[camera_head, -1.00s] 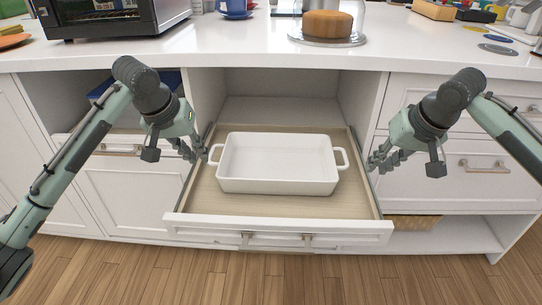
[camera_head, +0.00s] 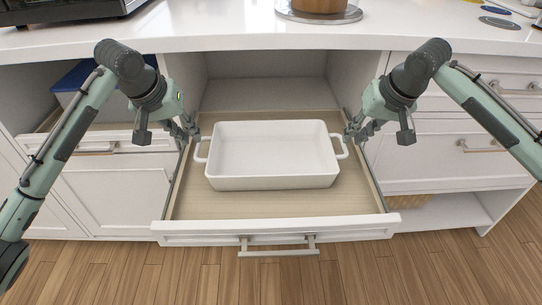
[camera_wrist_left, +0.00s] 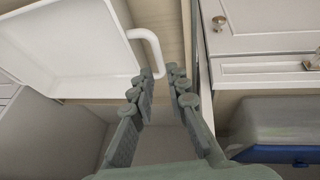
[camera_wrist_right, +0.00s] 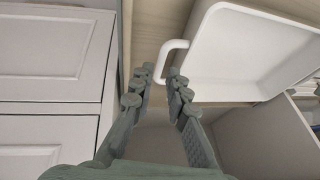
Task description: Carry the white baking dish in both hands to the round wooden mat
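The white baking dish (camera_head: 272,182) sits empty in the open drawer, with a loop handle at each end. My left gripper (camera_head: 190,128) is open beside the dish's left handle (camera_head: 200,150). In the left wrist view that handle (camera_wrist_left: 156,48) lies just beyond the open fingertips (camera_wrist_left: 158,75). My right gripper (camera_head: 352,130) is open beside the right handle (camera_head: 343,146). In the right wrist view the handle (camera_wrist_right: 168,52) lies just ahead of the open fingertips (camera_wrist_right: 162,74). Neither gripper visibly holds a handle. I cannot make out the round wooden mat.
The open drawer (camera_head: 270,208) has side walls close to both grippers. Above it the white counter (camera_head: 230,32) overhangs. A round metal board (camera_head: 318,15) with a brown cylindrical thing (camera_head: 318,5) stands on it.

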